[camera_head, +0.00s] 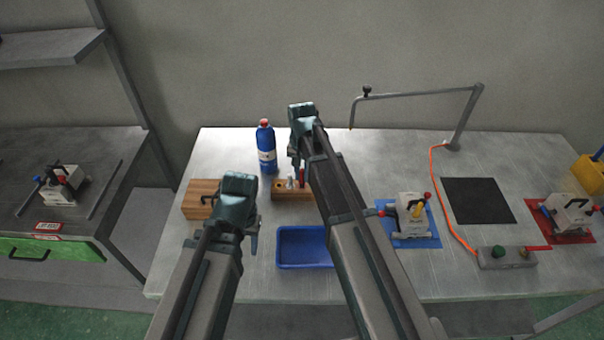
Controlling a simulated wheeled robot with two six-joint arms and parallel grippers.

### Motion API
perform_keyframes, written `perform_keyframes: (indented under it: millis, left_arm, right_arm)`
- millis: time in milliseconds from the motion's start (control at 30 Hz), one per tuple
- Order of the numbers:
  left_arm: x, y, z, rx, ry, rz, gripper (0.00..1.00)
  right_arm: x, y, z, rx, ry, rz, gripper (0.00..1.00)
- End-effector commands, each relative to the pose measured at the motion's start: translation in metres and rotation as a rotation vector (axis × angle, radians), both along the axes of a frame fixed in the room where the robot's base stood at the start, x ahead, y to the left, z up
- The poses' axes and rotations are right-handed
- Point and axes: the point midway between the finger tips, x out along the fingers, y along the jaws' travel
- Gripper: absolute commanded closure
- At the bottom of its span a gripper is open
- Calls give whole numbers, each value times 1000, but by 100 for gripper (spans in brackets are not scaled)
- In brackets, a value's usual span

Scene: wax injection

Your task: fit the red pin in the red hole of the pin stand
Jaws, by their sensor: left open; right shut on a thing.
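The pin stand (280,194) is a small wooden block near the middle of the table, partly covered by my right arm. Small grey pins (290,184) stand at its top. A thin red pin (302,176) shows upright between my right gripper and the stand. My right gripper (297,163) is shut on the red pin, over the stand's right part. I cannot tell whether the pin's lower end is in a hole; the red hole is not visible. My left gripper (233,208) is open and empty, left of the stand, its fingertips mostly hidden.
A blue bottle (266,155) with a red cap stands behind the stand. A wooden block (196,208) is at the left and a blue tray (290,262) in front. A clamp device on a blue mat (424,243) and a black mat (478,201) lie right.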

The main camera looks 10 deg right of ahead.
Motion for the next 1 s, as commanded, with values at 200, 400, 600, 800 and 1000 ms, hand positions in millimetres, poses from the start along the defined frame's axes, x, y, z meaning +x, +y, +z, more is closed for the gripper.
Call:
perform_keyframes:
  millis: [200, 400, 600, 800, 1000]
  left_arm:
    - [0, 0, -7, 0, 0, 0, 50]
    - [0, 0, -11, 0, 0, 0, 50]
    - [0, 0, -16, 0, 0, 0, 50]
    - [0, 0, -21, 0, 0, 0, 50]
    - [0, 0, -21, 0, 0, 0, 50]
  right_arm:
    - [0, 0, -7, 0, 0, 0, 100]
    - [0, 0, -11, 0, 0, 0, 100]
    - [0, 0, -16, 0, 0, 0, 100]
    - [0, 0, -21, 0, 0, 0, 100]
    - [0, 0, -21, 0, 0, 0, 62]
